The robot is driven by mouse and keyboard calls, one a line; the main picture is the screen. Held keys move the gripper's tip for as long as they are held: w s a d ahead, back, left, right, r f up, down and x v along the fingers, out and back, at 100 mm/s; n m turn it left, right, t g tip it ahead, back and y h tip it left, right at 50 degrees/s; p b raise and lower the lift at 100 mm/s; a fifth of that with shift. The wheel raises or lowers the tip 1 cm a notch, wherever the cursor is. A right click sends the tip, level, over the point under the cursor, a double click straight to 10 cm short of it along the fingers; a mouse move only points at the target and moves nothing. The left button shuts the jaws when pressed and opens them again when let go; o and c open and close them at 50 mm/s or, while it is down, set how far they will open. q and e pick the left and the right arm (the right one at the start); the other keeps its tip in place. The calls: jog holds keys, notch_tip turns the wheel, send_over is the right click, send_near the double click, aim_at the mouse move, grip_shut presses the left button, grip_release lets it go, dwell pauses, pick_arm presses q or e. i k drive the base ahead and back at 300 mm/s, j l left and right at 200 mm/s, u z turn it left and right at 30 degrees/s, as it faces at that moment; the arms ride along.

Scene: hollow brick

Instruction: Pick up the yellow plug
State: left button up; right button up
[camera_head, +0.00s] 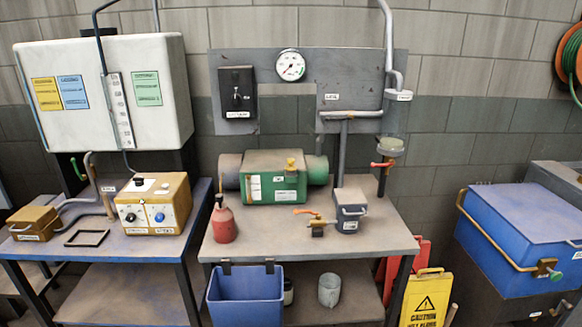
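A small yellow piece (291,164), which looks like the yellow plug, stands upright on the front top edge of a green box (262,183). The green box has white labels and sits at the back of the right-hand table (270,248). Whether the yellow piece is seated in a hole or only rests there is too small to tell. Neither of my grippers is in view.
A red oil can (223,222), an orange-handled valve (316,222) and a dark grey box (348,212) stand in front of the green box. A pipe (342,150) rises behind the grey box. A blue bin (245,297) hangs at the table front.

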aim_at(290, 166)
jog(key=i+j+z, duration=0.1)
jog(key=j, duration=0.25)
jog(key=i+j+z, duration=0.1)
jog(key=j, duration=0.25)
jog(key=i+j, duration=0.2)
jog(key=j, duration=0.2)
jog(key=i+j+z, duration=0.15)
jog(key=j, duration=0.2)
jog(key=j+z, duration=0.1)
jog(key=j, duration=0.25)
